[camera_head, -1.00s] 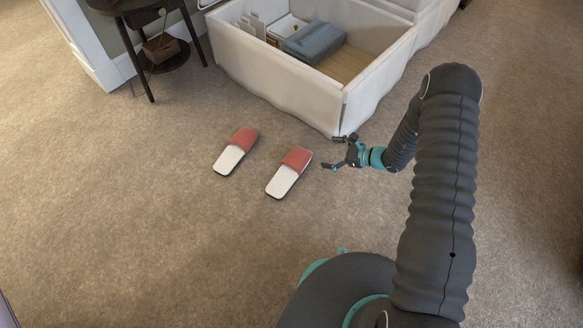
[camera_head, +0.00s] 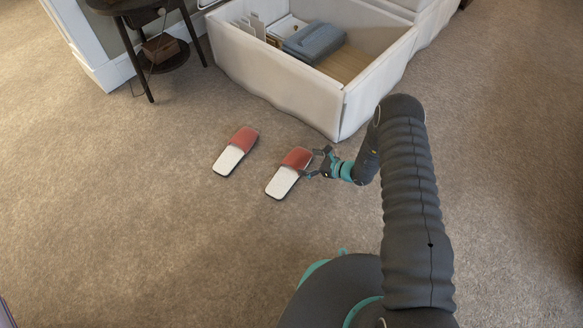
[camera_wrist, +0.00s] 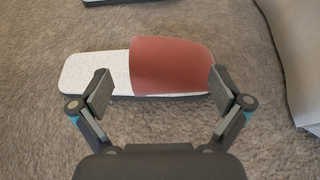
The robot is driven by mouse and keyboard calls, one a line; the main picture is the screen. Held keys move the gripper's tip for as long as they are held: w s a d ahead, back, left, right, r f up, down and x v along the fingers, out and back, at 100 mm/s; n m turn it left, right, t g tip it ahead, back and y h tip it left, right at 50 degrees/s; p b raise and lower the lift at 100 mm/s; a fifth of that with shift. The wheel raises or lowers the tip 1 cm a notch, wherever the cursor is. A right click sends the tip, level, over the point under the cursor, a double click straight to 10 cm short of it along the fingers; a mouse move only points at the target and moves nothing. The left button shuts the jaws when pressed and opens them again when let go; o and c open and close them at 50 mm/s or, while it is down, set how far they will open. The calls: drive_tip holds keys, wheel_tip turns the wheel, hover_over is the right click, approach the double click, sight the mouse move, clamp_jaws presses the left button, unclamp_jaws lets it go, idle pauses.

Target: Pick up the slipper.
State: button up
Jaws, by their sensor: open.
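Two slippers with red uppers and white insoles lie on the carpet in the head view: a left slipper (camera_head: 235,151) and a right slipper (camera_head: 288,173). My gripper (camera_head: 313,165) is open and empty at the right slipper's red toe end. In the wrist view the nearer slipper (camera_wrist: 172,66) lies across the picture, its red upper to the right. My open gripper (camera_wrist: 157,90) has one finger in front of the white insole and the other by the toe. I cannot tell whether they touch it. A strip of the other slipper (camera_wrist: 110,2) shows at the top edge.
A white open bin (camera_head: 285,85) holding a blue-grey folded item (camera_head: 314,42) stands behind the slippers; its corner is close to my gripper. A dark round side table (camera_head: 150,50) stands at the upper left. Carpet in front and left is clear.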

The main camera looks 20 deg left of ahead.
sight(296, 158)
drive_tip(key=shift+x, duration=2.65)
drive_tip(key=shift+w+r, duration=0.1)
drive_tip(key=shift+w, duration=0.1)
drive_tip(key=c, duration=1.5)
